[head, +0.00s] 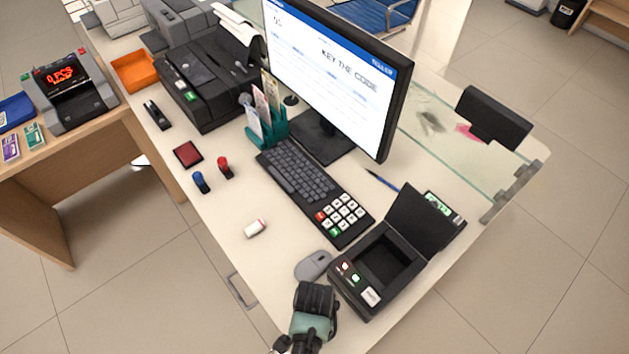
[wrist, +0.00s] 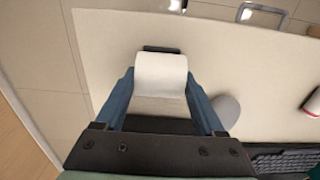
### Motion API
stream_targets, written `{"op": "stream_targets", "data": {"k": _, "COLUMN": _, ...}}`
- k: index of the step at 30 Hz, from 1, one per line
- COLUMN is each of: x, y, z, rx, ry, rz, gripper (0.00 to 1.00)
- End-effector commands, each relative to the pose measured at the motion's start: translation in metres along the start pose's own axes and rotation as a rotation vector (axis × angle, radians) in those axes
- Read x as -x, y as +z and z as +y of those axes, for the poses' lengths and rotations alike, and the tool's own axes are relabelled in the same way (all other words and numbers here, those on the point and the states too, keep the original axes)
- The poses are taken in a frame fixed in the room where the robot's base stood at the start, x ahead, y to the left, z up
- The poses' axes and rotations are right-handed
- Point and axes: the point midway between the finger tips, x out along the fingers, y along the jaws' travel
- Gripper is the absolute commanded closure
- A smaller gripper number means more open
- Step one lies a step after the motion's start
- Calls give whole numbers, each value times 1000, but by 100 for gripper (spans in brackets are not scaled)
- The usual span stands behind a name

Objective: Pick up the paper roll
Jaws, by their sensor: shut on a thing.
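The white paper roll (wrist: 160,76) shows in the wrist view between the two blue fingers of my gripper (wrist: 159,82). The fingers are closed on its two sides, and a flap of paper hangs toward the palm. In the head view my gripper (head: 316,298) is at the near edge of the counter, left of the black box with the open lid. The roll is hidden behind my gripper in the head view. I cannot tell how far the roll is from the counter top.
The open-lidded black box (head: 369,290) and a grey mouse (head: 313,265) are close to my gripper. The keyboard (head: 297,176), monitor (head: 335,75), a small white-and-red block (head: 255,228) and two stamps (head: 225,167) stand farther back. The counter left of the mouse is mostly clear.

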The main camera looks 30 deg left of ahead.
Motion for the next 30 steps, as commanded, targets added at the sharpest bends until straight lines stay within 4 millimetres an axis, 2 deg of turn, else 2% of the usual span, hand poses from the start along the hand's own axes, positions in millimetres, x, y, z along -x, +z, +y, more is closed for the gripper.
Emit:
{"op": "stream_targets", "data": {"k": 1, "x": 0, "y": 0, "z": 0, "rx": 0, "ry": 0, "rz": 0, "gripper": 68}}
{"op": "stream_targets", "data": {"k": 4, "x": 0, "y": 0, "z": 0, "rx": 0, "ry": 0, "rz": 0, "gripper": 86}}
{"op": "stream_targets", "data": {"k": 5, "x": 0, "y": 0, "z": 0, "rx": 0, "ry": 0, "rz": 0, "gripper": 89}}
{"op": "stream_targets", "data": {"k": 13, "x": 2, "y": 0, "z": 0, "rx": 0, "ry": -1, "rz": 1, "gripper": 90}}
{"op": "stream_targets", "data": {"k": 17, "x": 9, "y": -1, "z": 0, "rx": 0, "ry": -1, "rz": 1, "gripper": 90}}
{"op": "stream_targets", "data": {"k": 20, "x": 20, "y": -1, "z": -1, "rx": 0, "ry": -2, "rz": 2, "gripper": 90}}
{"op": "stream_targets", "data": {"k": 30, "x": 79, "y": 0, "z": 0, "rx": 0, "ry": -2, "rz": 2, "gripper": 90}}
